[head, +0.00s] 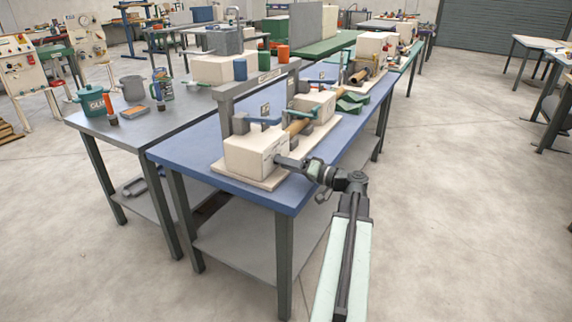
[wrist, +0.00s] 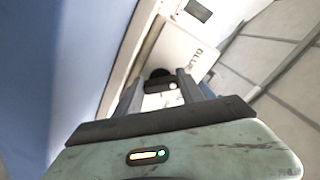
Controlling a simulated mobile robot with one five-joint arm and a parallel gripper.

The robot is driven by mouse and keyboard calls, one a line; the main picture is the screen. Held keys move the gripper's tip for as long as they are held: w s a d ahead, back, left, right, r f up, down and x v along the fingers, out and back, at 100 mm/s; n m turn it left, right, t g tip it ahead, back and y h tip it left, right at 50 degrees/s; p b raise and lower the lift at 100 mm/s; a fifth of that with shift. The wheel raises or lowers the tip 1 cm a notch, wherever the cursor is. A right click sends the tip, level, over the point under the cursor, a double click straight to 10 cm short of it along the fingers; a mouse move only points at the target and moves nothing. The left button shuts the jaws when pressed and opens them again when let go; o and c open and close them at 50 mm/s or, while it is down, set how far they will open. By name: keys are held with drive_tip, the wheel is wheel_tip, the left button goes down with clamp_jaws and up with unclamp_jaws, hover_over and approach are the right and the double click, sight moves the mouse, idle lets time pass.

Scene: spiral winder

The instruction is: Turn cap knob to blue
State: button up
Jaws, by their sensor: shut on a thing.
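The winder's cream box (head: 256,152) stands at the near end of the blue bench, and its lettered face shows in the wrist view (wrist: 182,48). My gripper (head: 281,160) reaches that end face from the right. In the wrist view, my gripper's two dark fingers (wrist: 160,88) stand on either side of a small dark knob (wrist: 159,84) and are shut on it. In the head view the fingers hide the knob.
The blue bench (head: 190,150) carries the winder with a brown tube (head: 298,126) and a grey upright frame (head: 224,108). A grey bench (head: 95,125) on the left holds a teal pot (head: 92,101) and several small items.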

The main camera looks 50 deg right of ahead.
drive_tip(key=shift+f+n, duration=0.1)
drive_tip(key=shift+n, duration=1.6)
drive_tip(key=shift+d, duration=0.15)
drive_tip(key=o, duration=1.4)
drive_tip(key=shift+c, duration=0.2)
drive_tip(key=v, duration=0.8)
